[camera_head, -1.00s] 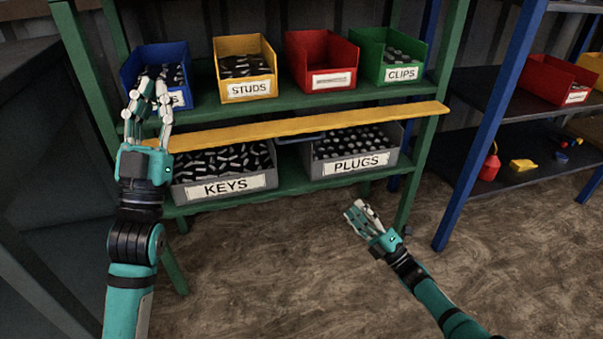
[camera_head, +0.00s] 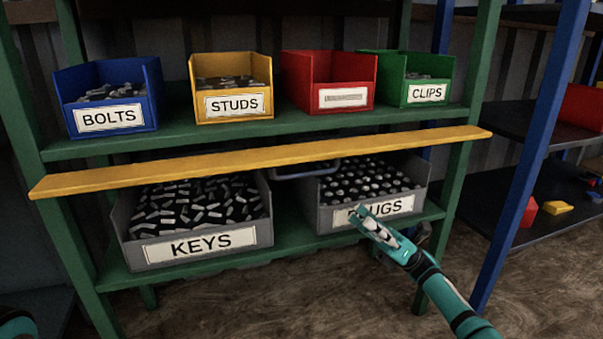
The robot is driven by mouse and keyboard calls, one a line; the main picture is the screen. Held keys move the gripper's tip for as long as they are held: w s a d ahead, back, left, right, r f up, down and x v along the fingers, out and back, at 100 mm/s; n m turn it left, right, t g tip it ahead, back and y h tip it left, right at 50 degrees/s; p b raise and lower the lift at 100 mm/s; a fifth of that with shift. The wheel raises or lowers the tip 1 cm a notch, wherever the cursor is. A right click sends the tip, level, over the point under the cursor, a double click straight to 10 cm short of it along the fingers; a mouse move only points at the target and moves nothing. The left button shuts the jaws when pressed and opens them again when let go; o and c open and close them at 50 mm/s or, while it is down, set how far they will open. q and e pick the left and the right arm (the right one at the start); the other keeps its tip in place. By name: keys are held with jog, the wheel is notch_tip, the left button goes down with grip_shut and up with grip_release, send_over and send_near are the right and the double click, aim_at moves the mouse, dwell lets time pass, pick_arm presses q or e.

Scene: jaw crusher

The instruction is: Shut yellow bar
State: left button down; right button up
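The yellow bar (camera_head: 250,160) is a long flat strip across the front of the green shelf rack, between the upper bins and the lower bins. Its left end sticks out past the left post and its right end past the right post; it slopes up to the right in the picture. My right gripper (camera_head: 363,214) is below the bar, in front of the PLUGS bin, covering part of its label. It looks empty and apart from the bar; its finger opening is unclear. My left gripper is out of view; only a bit of teal arm shows at the bottom left corner.
Grey KEYS (camera_head: 202,243) and PLUGS (camera_head: 330,218) bins stand on the lower shelf, with a grey-blue handle-like bar (camera_head: 307,173) between them. BOLTS (camera_head: 108,95), STUDS (camera_head: 232,88), red (camera_head: 328,81) and CLIPS (camera_head: 406,78) bins stand above. A blue-posted rack (camera_head: 535,150) is at right.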

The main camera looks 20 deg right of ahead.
aim_at(308, 173)
jog(key=b+x, duration=0.4)
jog(key=x, duration=1.2)
jog(key=shift+s+a+r+b, duration=0.1)
jog(key=shift+a+r+b, duration=0.05)
jog(key=shift+b, duration=0.15)
jog(key=shift+a+r, duration=0.3)
jog(key=shift+r, duration=0.05)
grip_shut()
